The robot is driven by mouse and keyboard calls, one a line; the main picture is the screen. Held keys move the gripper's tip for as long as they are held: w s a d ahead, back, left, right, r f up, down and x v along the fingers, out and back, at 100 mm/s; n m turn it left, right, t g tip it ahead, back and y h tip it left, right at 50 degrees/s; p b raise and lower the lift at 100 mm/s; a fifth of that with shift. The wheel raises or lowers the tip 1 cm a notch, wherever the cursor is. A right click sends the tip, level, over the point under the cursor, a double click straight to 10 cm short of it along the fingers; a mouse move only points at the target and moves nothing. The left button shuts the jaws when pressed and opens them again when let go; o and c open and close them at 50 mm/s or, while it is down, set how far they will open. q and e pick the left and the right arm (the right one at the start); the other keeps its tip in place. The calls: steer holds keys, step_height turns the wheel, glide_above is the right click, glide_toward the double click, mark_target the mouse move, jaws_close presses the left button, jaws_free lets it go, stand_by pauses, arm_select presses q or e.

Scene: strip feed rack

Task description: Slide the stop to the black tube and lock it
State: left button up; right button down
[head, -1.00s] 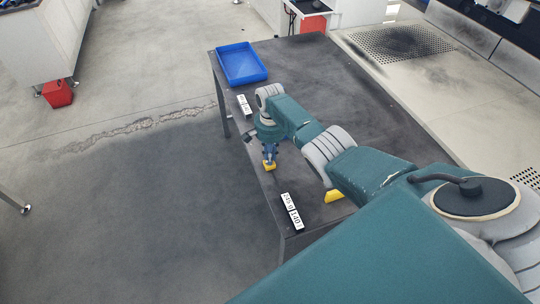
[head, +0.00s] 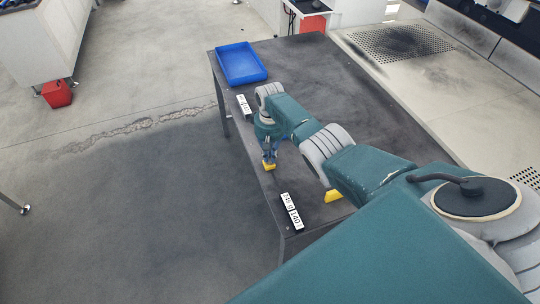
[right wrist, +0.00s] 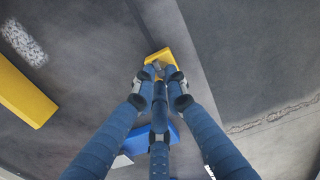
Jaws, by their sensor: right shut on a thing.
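My right gripper (head: 269,161) points down at the table's left edge in the head view. Its fingertips are closed on a small yellow piece (head: 269,167), possibly the stop. In the right wrist view the blue fingers (right wrist: 160,72) converge on the yellow piece (right wrist: 176,54), which sits at the table edge. I cannot make out a black tube in either view; my arm and fingers hide part of the table. My left gripper is not in view.
The dark table (head: 330,80) carries a blue tray (head: 241,64) at its far end. Two white number labels, one near (head: 291,211) and one farther (head: 244,105), lie along its left edge. A larger yellow block (head: 333,196) shows beside my arm. Floor left of the table is open.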

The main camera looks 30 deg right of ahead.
steer(key=n, duration=0.5)
steer(key=shift+w, duration=0.15)
steer(key=shift+n, duration=0.4)
steer(key=c, duration=1.8)
jaws_free()
steer(key=shift+o, duration=0.2)
steer(key=shift+r, duration=0.1)
step_height(320, 180, up, 12)
